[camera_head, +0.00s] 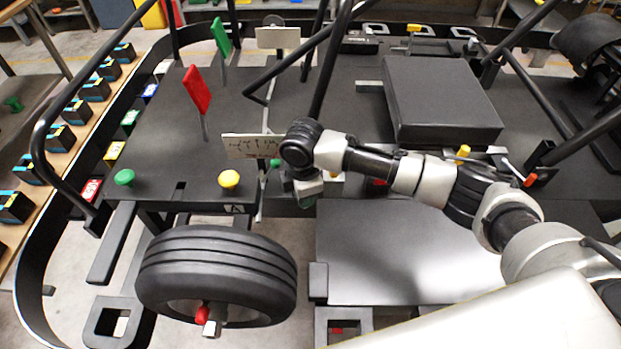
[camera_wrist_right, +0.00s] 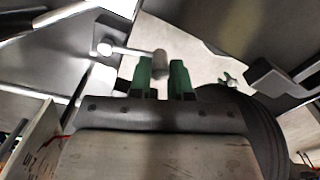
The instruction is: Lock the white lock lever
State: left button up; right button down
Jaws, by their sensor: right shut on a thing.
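In the right wrist view a pale lever (camera_wrist_right: 130,50) runs from a bright round pivot at the left to a grey cylindrical end. That end sits between the green fingertips of my right gripper (camera_wrist_right: 162,78), which is shut on it. In the head view my right gripper (camera_head: 307,190) points down at the front edge of the dark kart floor, right of the tyre. The lever is hidden behind my gripper and wrist there. My left gripper is in neither view.
A black tyre (camera_head: 215,272) stands at the front left. A black seat block (camera_head: 440,95) lies behind my arm. Black tubes cross above the floor.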

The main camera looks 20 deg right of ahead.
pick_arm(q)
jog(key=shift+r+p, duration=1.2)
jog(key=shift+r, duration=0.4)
pick_arm(e)
jog(key=shift+w+a+r+m, duration=0.15)
jog(key=shift+a+m, duration=0.5)
jog(key=shift+m, duration=0.55)
jog(key=c, duration=1.1)
grip_release()
jog(key=shift+o, duration=0.2)
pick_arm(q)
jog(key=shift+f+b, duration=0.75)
pick_arm(e)
notch_tip(320, 180, up, 11)
jog(key=shift+f, duration=0.2)
